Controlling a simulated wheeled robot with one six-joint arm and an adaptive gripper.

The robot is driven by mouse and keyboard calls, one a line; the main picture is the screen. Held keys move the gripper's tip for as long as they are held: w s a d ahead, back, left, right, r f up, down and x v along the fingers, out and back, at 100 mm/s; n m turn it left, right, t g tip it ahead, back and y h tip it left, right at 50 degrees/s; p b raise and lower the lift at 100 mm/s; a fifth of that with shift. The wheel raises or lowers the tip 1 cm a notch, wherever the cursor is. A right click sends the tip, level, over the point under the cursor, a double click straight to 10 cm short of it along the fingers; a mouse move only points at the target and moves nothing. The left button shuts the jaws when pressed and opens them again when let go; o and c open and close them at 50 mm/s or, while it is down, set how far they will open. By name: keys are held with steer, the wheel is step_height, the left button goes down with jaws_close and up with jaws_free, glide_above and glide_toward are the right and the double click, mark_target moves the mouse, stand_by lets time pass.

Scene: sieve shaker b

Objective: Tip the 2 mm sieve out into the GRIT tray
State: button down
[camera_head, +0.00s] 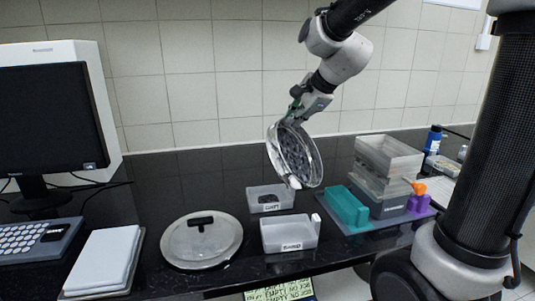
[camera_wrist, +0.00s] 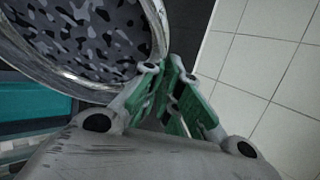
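My gripper (camera_head: 296,116) is shut on the rim of a round metal sieve (camera_head: 294,154) and holds it up in the air, tilted steeply. In the wrist view, my green-padded fingers (camera_wrist: 168,82) meet at the edge of the sieve (camera_wrist: 160,30), and dark and grey speckled bits show inside it. No size mark is readable on it. A small pale piece shows at its lower edge. The clear tray with a label that seems to read GRIT (camera_head: 268,208) stands below, at the back. What lies in that tray is unclear.
A second tray labelled SAND (camera_head: 291,246) stands in front. A round metal lid (camera_head: 201,240) lies to the left. A monitor (camera_head: 45,120) is far left.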

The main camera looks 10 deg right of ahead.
steer(key=g+h, duration=0.2)
steer(key=r+n+g+h, duration=0.1)
steer(key=h, duration=0.1)
steer(key=shift+w+a+r+g+h, duration=0.1)
steer(key=shift+a+r+g+h, duration=0.1)
steer(key=shift+g+h, duration=0.15)
steer(key=shift+d+r+g+h, duration=0.1)
steer(key=shift+r+g+h, duration=0.3)
steer(key=shift+g+h, duration=0.65)
steer(key=shift+d+r+n+g+h, duration=0.2)
steer(key=shift+n+g+h, duration=0.1)
steer(key=shift+h, duration=0.2)
